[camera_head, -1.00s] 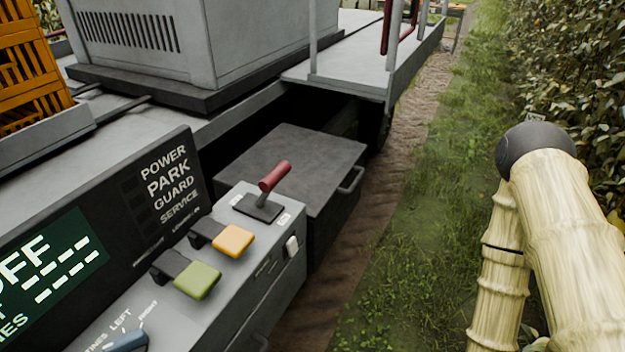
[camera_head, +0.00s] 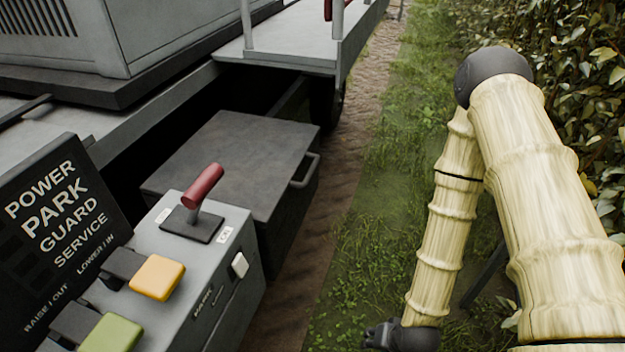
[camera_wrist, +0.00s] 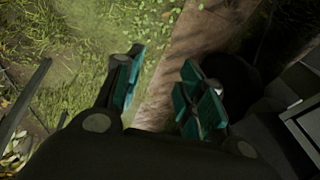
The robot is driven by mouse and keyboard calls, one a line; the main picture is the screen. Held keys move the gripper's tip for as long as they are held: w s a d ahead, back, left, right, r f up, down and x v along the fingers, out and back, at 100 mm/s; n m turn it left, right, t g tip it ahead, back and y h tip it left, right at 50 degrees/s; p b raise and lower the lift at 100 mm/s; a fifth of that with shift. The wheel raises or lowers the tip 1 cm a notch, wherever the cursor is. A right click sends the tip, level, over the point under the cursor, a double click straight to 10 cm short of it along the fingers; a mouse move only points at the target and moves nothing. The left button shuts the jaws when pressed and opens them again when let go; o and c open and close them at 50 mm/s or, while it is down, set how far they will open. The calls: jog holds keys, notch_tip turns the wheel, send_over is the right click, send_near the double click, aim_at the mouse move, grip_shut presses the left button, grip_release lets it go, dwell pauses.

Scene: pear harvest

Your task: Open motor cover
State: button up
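No part in view is labelled as the motor cover. A grey vented housing (camera_head: 165,35) stands on the machine's deck in the head view, cut off by the top and left edges. A dark flat-topped box (camera_head: 235,155) with a side handle (camera_head: 305,170) sits below the deck; its top is shut. My gripper (camera_wrist: 160,85) shows in the wrist view with its two teal-padded fingers apart and nothing between them. It is over grass and a dirt track, with grey machine parts (camera_wrist: 300,115) to its right, apart from it.
A control panel with a red-handled lever (camera_head: 203,187), a yellow switch (camera_head: 157,277) and a green switch (camera_head: 112,334) stands at lower left. A leafy hedge (camera_head: 570,100) lies at right. Open grass (camera_head: 390,150) runs between machine and hedge.

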jog(key=w+a+m+t+y+b, duration=0.2)
jog(key=w+a+m+t+b, duration=0.25)
jog(key=w, duration=0.75)
jog(key=m+t+y+b, duration=0.6)
jog(key=t+b, duration=0.4)
jog(key=b, duration=0.6)
send_near(312, 168)
jog(key=shift+m+g+h, duration=0.25)
jog(key=shift+h, duration=0.35)
jog(key=x, duration=1)
jog(key=shift+s+a, duration=0.1)
jog(key=shift+a, duration=0.05)
grip_shut()
